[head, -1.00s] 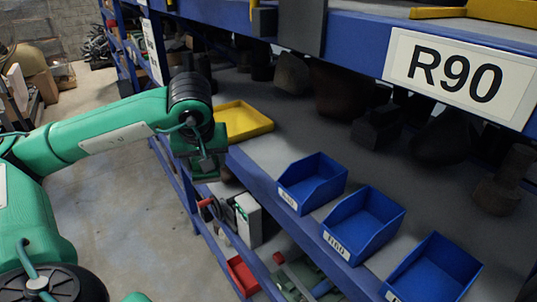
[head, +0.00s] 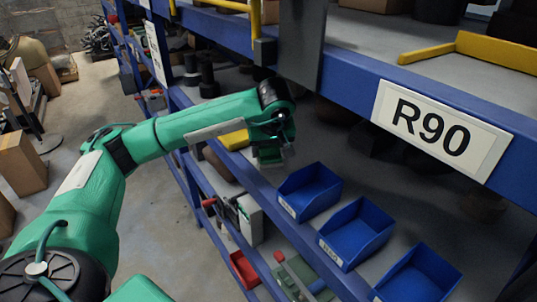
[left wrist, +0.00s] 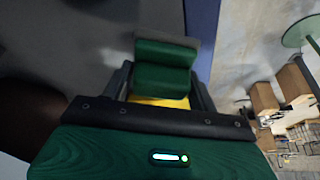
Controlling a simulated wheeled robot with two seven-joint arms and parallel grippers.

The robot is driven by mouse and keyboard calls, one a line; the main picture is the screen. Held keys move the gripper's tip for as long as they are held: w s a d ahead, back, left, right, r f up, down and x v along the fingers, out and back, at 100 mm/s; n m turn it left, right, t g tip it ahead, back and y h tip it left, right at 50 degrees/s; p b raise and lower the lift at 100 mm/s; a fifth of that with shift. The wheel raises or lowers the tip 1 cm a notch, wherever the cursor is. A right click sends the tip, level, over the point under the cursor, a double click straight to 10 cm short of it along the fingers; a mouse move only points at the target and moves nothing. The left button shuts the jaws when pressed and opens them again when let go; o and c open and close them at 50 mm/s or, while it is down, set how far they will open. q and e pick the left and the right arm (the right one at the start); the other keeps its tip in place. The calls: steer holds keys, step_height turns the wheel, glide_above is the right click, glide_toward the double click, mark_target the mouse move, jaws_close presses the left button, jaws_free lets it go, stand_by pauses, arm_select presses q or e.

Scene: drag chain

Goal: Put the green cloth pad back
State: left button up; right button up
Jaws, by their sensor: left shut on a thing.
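The green cloth pad (left wrist: 163,68) shows in the left wrist view, folded, with a grey edge at its top. It sits between the two dark fingers of my left gripper (left wrist: 162,92), which is shut on it. The pad is hard to make out there. My right gripper is not in view.
Three blue bins (head: 310,190) line the shelf's front edge. The upper shelf's blue beam with the R90 label (head: 437,130) runs above. Dark objects stand deeper on the shelf. The lower shelf holds a red bin (head: 243,268) and tools.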

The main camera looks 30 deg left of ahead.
mark_target(269, 158)
arm_select(q)
step_height(269, 158, down, 3)
steer(key=shift+s+r+p, duration=0.1)
steer(key=shift+r+p, duration=0.1)
steer(key=shift+p, duration=0.75)
steer(key=shift+f, duration=0.4)
steer(key=o, duration=0.4)
steer(key=shift+f, duration=0.1)
steer(key=o, duration=0.5)
